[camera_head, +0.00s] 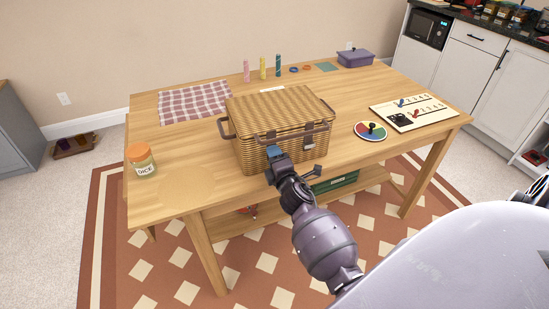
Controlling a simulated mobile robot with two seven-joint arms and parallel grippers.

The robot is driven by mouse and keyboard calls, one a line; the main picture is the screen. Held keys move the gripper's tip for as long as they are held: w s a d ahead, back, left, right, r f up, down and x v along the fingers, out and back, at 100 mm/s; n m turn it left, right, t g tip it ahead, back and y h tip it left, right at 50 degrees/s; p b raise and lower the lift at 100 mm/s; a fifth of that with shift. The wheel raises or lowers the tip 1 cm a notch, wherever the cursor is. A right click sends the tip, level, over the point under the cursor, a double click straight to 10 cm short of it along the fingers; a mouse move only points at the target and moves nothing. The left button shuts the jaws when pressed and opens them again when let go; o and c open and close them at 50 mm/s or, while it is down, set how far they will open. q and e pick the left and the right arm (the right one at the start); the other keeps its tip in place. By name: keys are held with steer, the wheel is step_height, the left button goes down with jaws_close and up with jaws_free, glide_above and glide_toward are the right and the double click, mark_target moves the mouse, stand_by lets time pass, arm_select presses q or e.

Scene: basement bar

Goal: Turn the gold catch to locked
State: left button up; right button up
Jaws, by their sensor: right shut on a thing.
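A wicker picnic basket (252,155) stands on the wooden table with its lid down. Brown straps cross its front edge, one (308,129) on the right and one (270,135) on the left. My right gripper (274,153) is at the basket's front, just below the left strap. It is shut on a small part there, which the gripper itself hides. The gold catch is not clearly visible; it appears to be what lies between the fingers, and I cannot tell its turn position. My left gripper is not in view.
The table (180,185) also holds a dice jar (142,161), a checked cloth (195,103), a colored spinner disc (370,131), a number board (413,113) and a purple box (355,58). Several small bottles stand at the back.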

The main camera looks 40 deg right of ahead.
steer(key=shift+m, duration=0.8)
steer(key=o, duration=0.9)
steer(key=shift+s, duration=0.1)
steer(key=v, duration=1)
steer(key=shift+s+a+p, duration=0.1)
steer(key=shift+s+p, duration=0.2)
steer(key=shift+s, duration=0.05)
